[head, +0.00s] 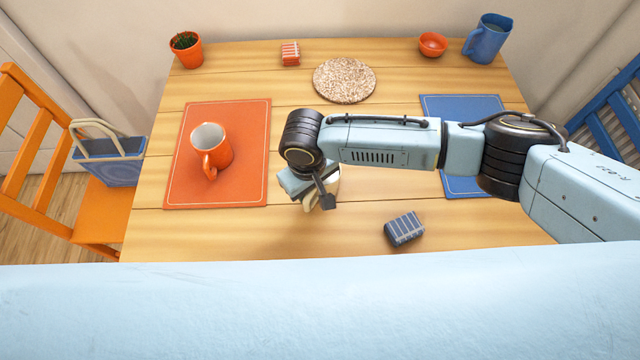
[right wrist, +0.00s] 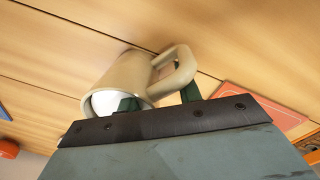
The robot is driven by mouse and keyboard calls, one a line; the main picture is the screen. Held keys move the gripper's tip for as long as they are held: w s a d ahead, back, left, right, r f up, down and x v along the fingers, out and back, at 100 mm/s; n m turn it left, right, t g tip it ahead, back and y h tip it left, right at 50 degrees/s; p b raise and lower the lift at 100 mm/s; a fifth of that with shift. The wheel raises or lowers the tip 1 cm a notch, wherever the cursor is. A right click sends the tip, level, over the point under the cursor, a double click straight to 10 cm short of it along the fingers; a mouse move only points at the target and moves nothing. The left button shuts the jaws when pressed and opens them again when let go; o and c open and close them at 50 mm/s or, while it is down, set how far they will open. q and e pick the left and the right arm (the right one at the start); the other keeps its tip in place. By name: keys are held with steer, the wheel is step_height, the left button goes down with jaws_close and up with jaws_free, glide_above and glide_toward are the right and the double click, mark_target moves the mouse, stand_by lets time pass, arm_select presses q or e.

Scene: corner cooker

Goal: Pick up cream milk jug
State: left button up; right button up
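The cream milk jug (right wrist: 121,77) shows in the right wrist view, with its round handle towards the right and something white inside its mouth. In the head view only small cream parts of the jug (head: 309,201) show, as my right gripper and wrist hide most of it. My right gripper (right wrist: 160,98) is right at the jug. Its two dark green fingertips stand apart, one by the rim and one by the handle. I cannot tell whether they touch it. My left gripper is not in view.
An orange mug (head: 212,150) stands on an orange placemat (head: 250,125) to the left. A blue striped block (head: 404,229) lies near the front. A cork mat (head: 344,80), an orange bowl (head: 432,44) and a blue jug (head: 488,39) are further back. The front left table area is clear.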

jaws_close()
stand_by(0.6)
step_height(320, 180, up, 10)
steer(key=p, duration=0.2)
stand_by(0.9)
stand_by(1.0)
